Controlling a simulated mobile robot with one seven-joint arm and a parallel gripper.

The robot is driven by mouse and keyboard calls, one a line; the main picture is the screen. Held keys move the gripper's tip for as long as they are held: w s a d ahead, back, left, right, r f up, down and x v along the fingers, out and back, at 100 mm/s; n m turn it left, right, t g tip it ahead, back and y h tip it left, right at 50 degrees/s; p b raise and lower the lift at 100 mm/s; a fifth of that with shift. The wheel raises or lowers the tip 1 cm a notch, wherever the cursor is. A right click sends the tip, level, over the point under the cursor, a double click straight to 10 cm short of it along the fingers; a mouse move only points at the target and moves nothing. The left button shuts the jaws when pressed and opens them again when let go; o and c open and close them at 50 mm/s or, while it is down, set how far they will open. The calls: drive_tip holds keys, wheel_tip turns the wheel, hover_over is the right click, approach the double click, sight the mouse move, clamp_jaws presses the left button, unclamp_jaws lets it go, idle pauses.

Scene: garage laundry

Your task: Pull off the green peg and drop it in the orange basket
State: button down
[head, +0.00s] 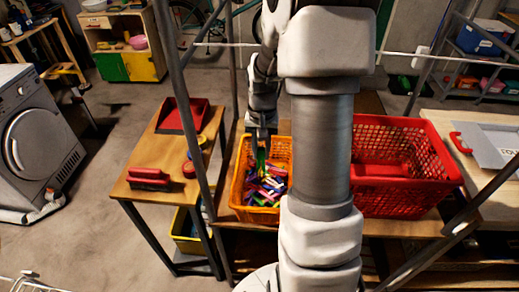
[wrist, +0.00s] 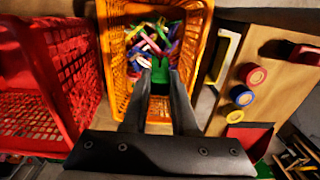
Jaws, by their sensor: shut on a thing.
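My gripper (wrist: 160,88) is shut on the green peg (wrist: 160,72), which shows between the fingertips in the wrist view. In the head view the green peg (head: 261,158) hangs below my gripper (head: 262,138), over the orange basket (head: 241,187). The orange basket also fills the upper middle of the wrist view (wrist: 113,70) and holds many coloured pegs (head: 268,187). I cannot tell whether the green peg touches the pegs in the basket. Part of the peg is hidden by the fingers.
A red basket (head: 420,160) stands right of the orange one, partly behind my arm. A wooden table (head: 150,190) at the left bears a red dustpan (head: 182,118) and a red brush (head: 150,180). Grey metal frame posts (head: 188,110) stand close by.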

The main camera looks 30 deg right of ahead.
drive_tip(key=shift+f+b, duration=4.7)
drive_tip(key=shift+f, duration=1.65)
drive_tip(key=c, duration=0.6)
unclamp_jaws()
wheel_tip(320, 180, up, 12)
drive_tip(key=shift+r+p, duration=0.1)
drive_tip(key=shift+p, duration=1)
